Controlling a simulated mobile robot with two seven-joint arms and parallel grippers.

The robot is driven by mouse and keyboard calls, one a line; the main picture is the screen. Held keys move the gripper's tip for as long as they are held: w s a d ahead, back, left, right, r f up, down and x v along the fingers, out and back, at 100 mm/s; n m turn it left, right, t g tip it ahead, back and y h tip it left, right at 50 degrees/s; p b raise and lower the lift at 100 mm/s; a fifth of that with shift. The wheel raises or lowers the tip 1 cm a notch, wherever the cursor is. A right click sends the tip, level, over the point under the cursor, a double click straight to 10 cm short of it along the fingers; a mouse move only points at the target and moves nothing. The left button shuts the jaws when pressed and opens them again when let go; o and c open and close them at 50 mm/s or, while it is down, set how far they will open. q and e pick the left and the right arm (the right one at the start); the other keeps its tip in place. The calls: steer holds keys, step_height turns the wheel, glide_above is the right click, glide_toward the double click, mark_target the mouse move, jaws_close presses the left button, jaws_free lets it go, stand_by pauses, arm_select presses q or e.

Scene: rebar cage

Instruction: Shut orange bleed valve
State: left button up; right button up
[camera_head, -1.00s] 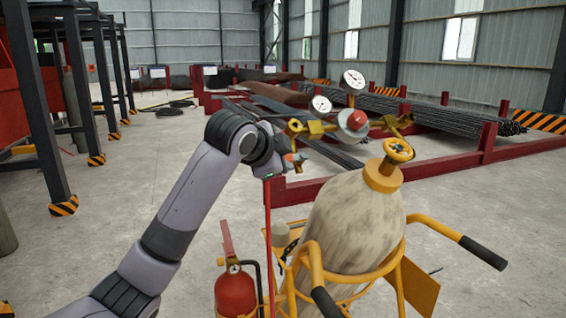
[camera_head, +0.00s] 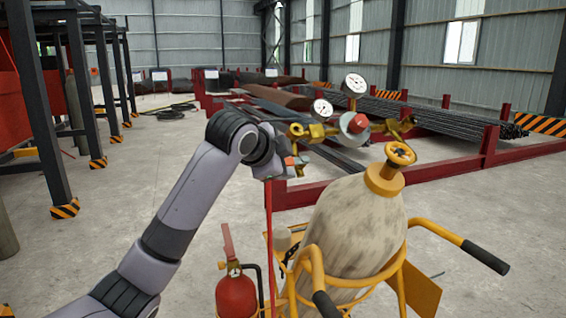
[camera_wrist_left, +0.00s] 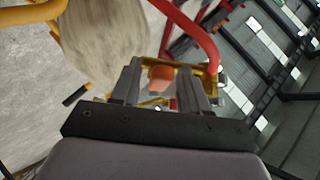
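The orange bleed valve (camera_wrist_left: 160,78) shows in the left wrist view between the two fingers of my left gripper (camera_wrist_left: 158,85). The fingers stand apart on either side of it, and I see a gap on its left side; contact on the right is unclear. In the head view my left gripper (camera_head: 288,163) is at the left end of the brass regulator assembly (camera_head: 312,130), beside the red hose, and largely hidden by my wrist. My right gripper is not in view.
The regulator carries two gauges (camera_head: 354,83) and a red knob (camera_head: 358,122). The pale gas cylinder (camera_head: 350,225) with a yellow valve wheel (camera_head: 400,153) stands in a yellow cart (camera_head: 440,232). A red extinguisher (camera_head: 236,295) and red hose (camera_head: 268,225) are close below my arm.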

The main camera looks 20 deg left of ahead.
arm_select(q)
steer(key=b+v, duration=0.1)
steer(key=v, duration=0.6)
stand_by(0.5)
